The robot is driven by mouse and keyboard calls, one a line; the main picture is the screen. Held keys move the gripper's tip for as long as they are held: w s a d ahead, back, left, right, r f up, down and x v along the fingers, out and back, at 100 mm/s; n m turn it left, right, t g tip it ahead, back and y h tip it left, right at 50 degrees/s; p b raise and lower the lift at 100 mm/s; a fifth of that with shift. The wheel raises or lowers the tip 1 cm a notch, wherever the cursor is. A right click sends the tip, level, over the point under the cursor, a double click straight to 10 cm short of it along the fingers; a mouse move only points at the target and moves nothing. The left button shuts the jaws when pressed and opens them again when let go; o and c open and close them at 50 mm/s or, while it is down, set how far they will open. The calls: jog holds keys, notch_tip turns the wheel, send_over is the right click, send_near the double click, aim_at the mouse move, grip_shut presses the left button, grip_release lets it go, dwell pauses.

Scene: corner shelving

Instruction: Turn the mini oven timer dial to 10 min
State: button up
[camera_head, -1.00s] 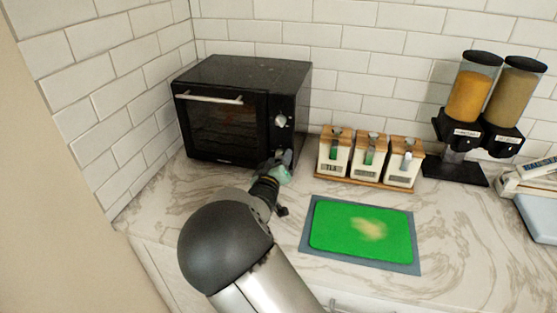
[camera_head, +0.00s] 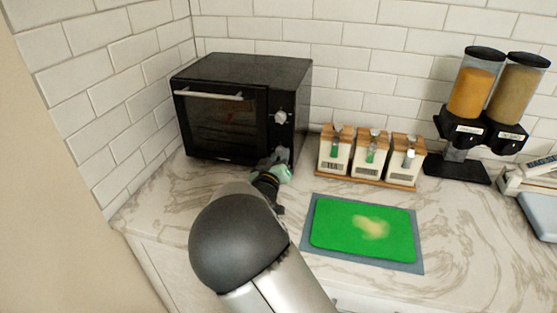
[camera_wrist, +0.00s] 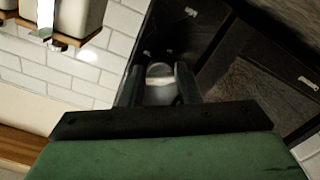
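The black mini oven (camera_head: 222,105) stands in the corner, its door shut. A silver dial (camera_head: 281,117) is on the upper part of its right-hand panel, clear of my gripper. My gripper (camera_head: 276,158) is at the lower part of that panel and hides what is behind it. In the wrist view, a round silver dial (camera_wrist: 160,76) sits between the two dark fingers of my gripper (camera_wrist: 159,88). The fingers are apart, one on each side of it; whether they touch it is unclear. The dial's setting and markings are not readable.
Several canisters on a wooden tray (camera_head: 364,178) stand right of the oven. A green board (camera_head: 340,232) lies in front of them. Dispensers (camera_head: 468,130) stand farther right. The oven door's handle (camera_head: 208,95) projects forward. A tiled wall is behind.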

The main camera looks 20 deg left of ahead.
jog(key=shift+o, duration=1.4)
jog(key=s+b, duration=0.2)
jog(key=s, duration=1.5)
jog(key=shift+s+d, duration=0.25)
jog(key=shift+d, duration=0.2)
jog(key=shift+a+r, duration=0.1)
